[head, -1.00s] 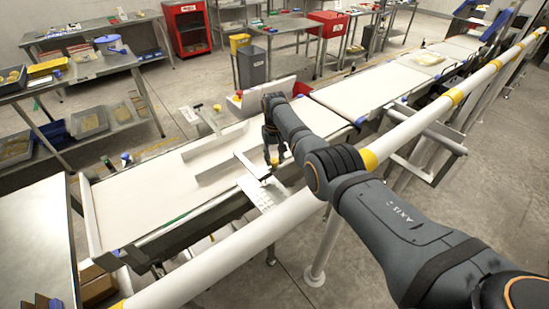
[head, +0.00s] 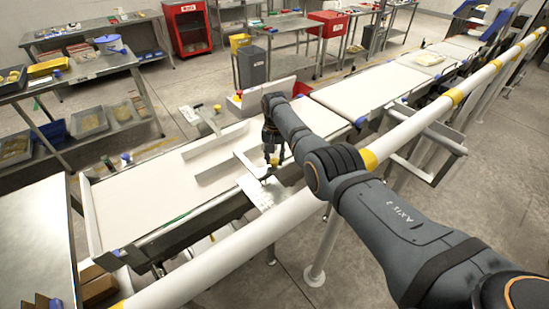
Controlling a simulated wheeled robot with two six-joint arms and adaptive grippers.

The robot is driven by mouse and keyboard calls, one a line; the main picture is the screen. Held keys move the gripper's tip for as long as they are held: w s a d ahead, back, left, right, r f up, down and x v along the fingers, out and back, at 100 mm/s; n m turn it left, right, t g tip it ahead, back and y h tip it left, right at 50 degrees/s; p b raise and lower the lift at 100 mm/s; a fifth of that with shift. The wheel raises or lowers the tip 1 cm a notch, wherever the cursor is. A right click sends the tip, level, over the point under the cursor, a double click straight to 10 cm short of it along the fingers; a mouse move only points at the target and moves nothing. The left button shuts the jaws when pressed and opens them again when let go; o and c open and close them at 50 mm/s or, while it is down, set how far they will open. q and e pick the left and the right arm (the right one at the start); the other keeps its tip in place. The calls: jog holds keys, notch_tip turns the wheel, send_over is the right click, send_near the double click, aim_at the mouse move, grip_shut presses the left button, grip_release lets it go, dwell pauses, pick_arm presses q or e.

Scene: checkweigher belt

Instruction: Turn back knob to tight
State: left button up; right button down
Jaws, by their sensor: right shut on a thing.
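My right gripper (head: 272,158) reaches down over the near side of the belt. It is shut on a small yellow knob (head: 274,161), which is partly hidden by the fingers. The knob sits on a flat metal bracket (head: 262,188) of the near guide rail (head: 247,163). A second yellow knob (head: 217,107) stands free on the bracket of the far guide rail (head: 217,150). I cannot read any tight mark or the knob's angle at this size. My left gripper is not in view.
The white belt (head: 135,203) runs under the rails. A long white rail tube (head: 230,250) with yellow bands crosses in front, below my right arm. A red-topped post (head: 239,93) and upright plate stand behind the gripper. The near-left belt is clear.

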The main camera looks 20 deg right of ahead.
aim_at(275, 160)
jog(key=shift+w+r, duration=0.1)
jog(key=c, duration=1)
grip_release()
notch_tip(275, 160, up, 12)
jog(key=shift+f, duration=0.1)
